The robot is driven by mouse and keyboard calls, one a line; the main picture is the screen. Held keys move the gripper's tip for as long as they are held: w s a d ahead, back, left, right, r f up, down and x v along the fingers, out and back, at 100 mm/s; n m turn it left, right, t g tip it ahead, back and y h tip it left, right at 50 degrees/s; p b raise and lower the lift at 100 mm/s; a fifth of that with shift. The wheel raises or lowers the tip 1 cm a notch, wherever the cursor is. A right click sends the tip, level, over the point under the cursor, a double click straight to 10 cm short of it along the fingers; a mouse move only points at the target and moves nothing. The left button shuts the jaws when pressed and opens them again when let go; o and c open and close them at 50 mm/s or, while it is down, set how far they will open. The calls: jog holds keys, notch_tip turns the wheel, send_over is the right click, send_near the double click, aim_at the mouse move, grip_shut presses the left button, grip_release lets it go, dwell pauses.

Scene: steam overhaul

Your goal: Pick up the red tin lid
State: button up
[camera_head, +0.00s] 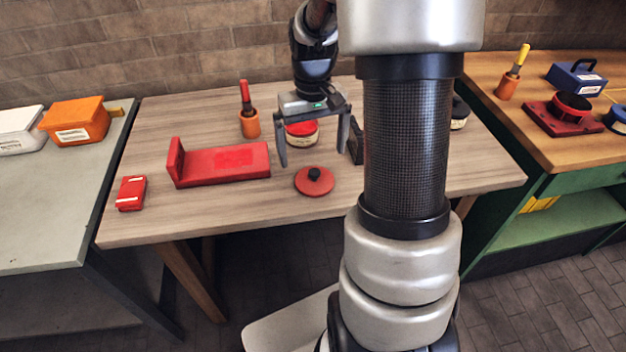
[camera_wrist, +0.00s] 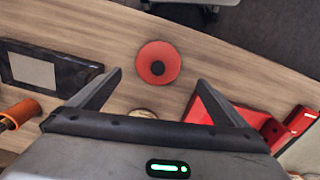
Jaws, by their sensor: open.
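The red tin lid (camera_head: 314,181) is a round red disc with a black knob. It lies flat on the wooden table (camera_head: 220,215) near its front edge. In the wrist view the lid (camera_wrist: 158,62) lies ahead of the fingertips, roughly centred between them. My gripper (camera_head: 318,158) is open and empty, pointing down above the table just behind the lid; it also shows in the wrist view (camera_wrist: 158,85). A red-topped tin (camera_head: 301,135) stands behind the gripper, partly hidden by it; in the wrist view only a small part of it shows at the gripper's edge.
A red angled stand (camera_head: 225,163) lies left of the lid, with a small red box (camera_head: 131,193) farther left. An orange cup (camera_head: 250,124) with a red-handled tool stands behind. A dark block (camera_head: 356,140) is right of my gripper. Table between lid and stand is clear.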

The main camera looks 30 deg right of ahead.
aim_at(314, 171)
jog(key=f+b, duration=0.1)
jog(key=f, duration=0.6)
jog(key=shift+d+f+b, duration=0.2)
jog(key=shift+f+b, duration=0.2)
jog(key=c, duration=1.1)
